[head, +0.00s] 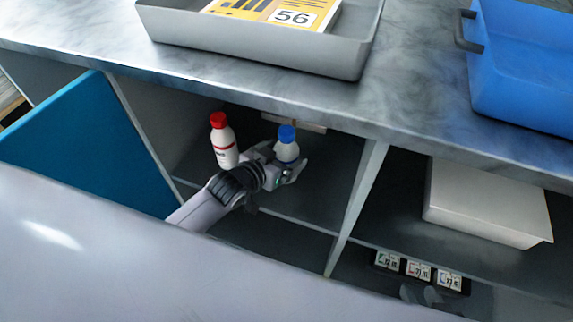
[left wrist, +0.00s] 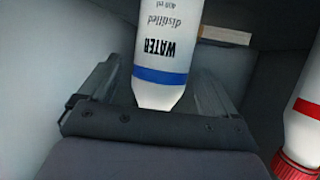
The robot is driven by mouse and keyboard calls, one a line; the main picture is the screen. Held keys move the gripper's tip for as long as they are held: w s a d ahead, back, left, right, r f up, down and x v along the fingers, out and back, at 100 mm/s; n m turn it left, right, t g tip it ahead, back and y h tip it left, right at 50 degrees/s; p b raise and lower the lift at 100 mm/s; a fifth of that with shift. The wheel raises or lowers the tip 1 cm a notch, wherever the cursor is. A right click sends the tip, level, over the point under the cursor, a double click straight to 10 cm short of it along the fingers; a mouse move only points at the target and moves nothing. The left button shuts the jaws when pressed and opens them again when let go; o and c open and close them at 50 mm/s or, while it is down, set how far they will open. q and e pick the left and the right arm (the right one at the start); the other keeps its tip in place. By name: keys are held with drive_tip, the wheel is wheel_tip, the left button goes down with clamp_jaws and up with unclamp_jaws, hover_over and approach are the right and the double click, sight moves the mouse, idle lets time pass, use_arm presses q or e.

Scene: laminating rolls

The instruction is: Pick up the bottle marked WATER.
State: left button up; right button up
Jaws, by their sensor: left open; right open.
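The WATER bottle (head: 287,151) is white with a blue cap and stands upright on the shelf inside the cabinet. In the left wrist view the bottle (left wrist: 167,45) shows the word WATER and a blue band, and it appears upside down. My left gripper (head: 284,162) reaches into the cabinet with its fingers open on either side of this bottle. In the left wrist view the open fingers (left wrist: 158,92) flank the bottle, with a visible gap at each side. The far part of the bottle is cut off there. My right gripper is not in view.
A red-capped white bottle (head: 225,142) stands just left of my left gripper. A divider (head: 357,205) is to the right; a white box (head: 488,200) lies beyond it. On the countertop are a grey tray (head: 260,54) and a blue bin (head: 520,95). A blue panel (head: 95,145) is left.

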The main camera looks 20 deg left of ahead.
use_arm(q)
drive_tip(key=shift+x, duration=1)
drive_tip(key=c, duration=1.4)
drive_tip(key=shift+r, duration=0.15)
drive_tip(key=shift+r, duration=0.1)
